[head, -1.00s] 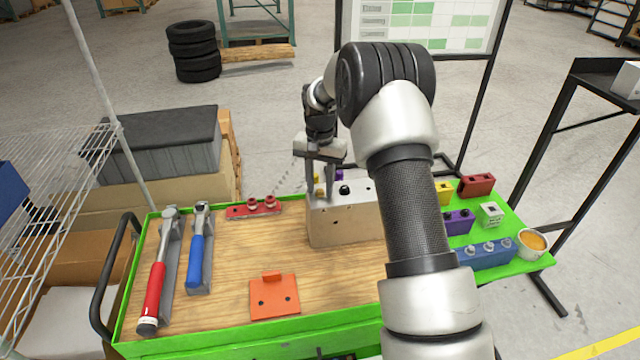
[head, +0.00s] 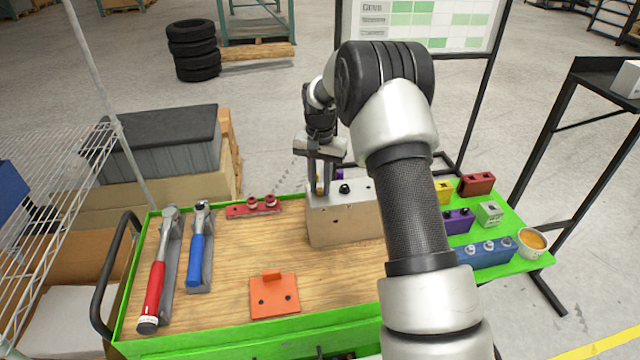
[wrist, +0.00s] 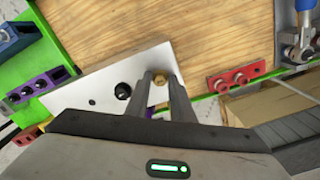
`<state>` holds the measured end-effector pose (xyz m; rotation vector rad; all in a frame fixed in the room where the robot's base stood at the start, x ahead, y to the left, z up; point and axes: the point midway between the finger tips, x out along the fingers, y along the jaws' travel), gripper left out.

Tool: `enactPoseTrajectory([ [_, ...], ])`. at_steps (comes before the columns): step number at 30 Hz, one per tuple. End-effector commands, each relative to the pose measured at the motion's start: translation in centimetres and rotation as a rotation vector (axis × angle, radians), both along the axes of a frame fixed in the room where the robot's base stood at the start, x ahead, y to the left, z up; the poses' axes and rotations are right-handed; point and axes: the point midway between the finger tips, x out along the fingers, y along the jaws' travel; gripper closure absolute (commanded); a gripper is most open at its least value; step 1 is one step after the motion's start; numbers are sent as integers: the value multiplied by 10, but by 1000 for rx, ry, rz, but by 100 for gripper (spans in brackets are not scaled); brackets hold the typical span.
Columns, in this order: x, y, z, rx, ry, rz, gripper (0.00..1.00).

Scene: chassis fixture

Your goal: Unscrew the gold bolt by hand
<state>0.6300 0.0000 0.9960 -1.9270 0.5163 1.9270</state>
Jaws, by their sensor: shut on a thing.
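The gold bolt (wrist: 157,73) shows in the wrist view between my fingertips, at the top face of a pale metal block (wrist: 95,88). In the head view a small part of the bolt (head: 319,190) shows between the fingers. My gripper (wrist: 160,80) points down over the block's left end and is shut on the bolt. It also shows in the head view (head: 320,188). The block (head: 345,222) stands on the wooden top of the green cart. A black bolt (head: 344,188) sits to the right of the gold one. The gold bolt's lower part is hidden.
A red fixture (head: 254,209) lies left of the block. Two tools (head: 157,285) with red and blue handles lie further left. An orange bracket (head: 274,298) lies in front. Coloured blocks and a cup (head: 532,244) stand right. Bare wood lies between bracket and block.

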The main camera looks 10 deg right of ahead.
Motion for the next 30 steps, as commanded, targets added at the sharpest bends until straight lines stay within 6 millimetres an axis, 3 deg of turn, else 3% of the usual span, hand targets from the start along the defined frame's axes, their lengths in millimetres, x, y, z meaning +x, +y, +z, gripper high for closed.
enactPoseTrajectory([
  [5,0,1,1,2,-1,139,100],
  [21,0,1,6,2,-1,1174,100],
  [25,0,1,5,0,-1,1290,100],
  [30,0,1,5,0,-1,1304,100],
])
